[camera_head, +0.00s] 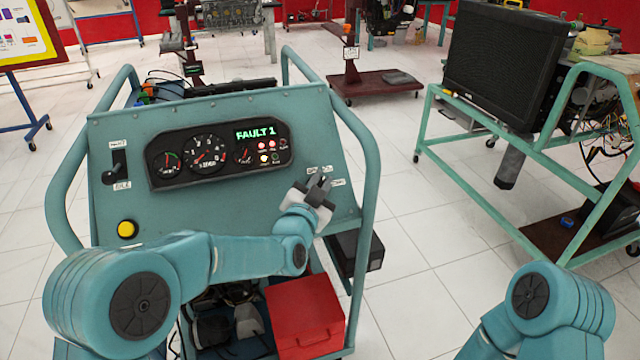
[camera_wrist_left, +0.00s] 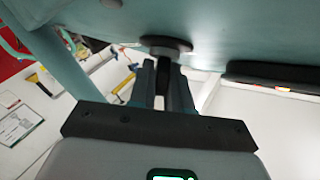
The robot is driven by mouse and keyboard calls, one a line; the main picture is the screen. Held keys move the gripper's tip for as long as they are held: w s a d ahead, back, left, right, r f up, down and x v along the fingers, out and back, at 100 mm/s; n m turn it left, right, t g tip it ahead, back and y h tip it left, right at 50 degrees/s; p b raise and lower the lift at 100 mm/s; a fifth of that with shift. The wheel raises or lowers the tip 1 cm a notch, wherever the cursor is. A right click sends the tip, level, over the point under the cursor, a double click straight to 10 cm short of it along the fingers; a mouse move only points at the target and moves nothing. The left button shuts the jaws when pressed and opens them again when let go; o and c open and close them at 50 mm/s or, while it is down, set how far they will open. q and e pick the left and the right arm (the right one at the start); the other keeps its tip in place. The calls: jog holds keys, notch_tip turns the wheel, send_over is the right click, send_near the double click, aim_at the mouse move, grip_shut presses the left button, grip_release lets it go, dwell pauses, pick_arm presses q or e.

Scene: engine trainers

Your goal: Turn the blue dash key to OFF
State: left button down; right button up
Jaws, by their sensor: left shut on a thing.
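My left gripper (camera_head: 319,184) is at the lower right of the teal dash panel (camera_head: 215,222), at the key switch among small white labels. In the left wrist view the gripper (camera_wrist_left: 163,88) is shut on the dash key (camera_wrist_left: 164,72). The key looks dark there, and its blue colour does not show. A round dark collar (camera_wrist_left: 166,44) sits against the panel just beyond the fingertips. The gripper hides most of the key in the head view, and I cannot read its position. My right gripper is out of view.
The gauge cluster (camera_head: 219,154) reads FAULT 1 and has red lamps lit. A throttle lever (camera_head: 114,167) and a yellow button (camera_head: 127,229) are on the panel's left. The stand's tube rail (camera_head: 371,180) runs close right of my gripper. A red box (camera_head: 305,315) sits below.

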pick_arm(q)
jog(key=shift+d+f+n+t+y+b, duration=0.15)
jog(key=shift+n+t+y+b, duration=0.2)
jog(key=shift+n+y+b, duration=0.35)
jog(key=shift+a+f+n+t+y+b, duration=0.15)
jog(key=shift+n+t+y+b, duration=0.3)
jog(key=shift+n+b, duration=0.4)
jog(key=n+y+b, duration=0.1)
jog(key=n+y, duration=0.2)
jog(key=shift+d+r+t+b, duration=0.1)
jog(key=shift+t+b, duration=0.2)
jog(key=shift+b, duration=0.05)
jog(key=n+y, duration=0.3)
jog(key=shift+r+n, duration=0.15)
jog(key=shift+n, duration=0.1)
jog(key=shift+n+y, duration=1.4)
jog(key=shift+y, duration=0.15)
jog(key=shift+n+y, duration=0.4)
jog(key=c, duration=1.2)
grip_release()
jog(key=shift+o, duration=0.2)
jog(key=shift+s, duration=0.1)
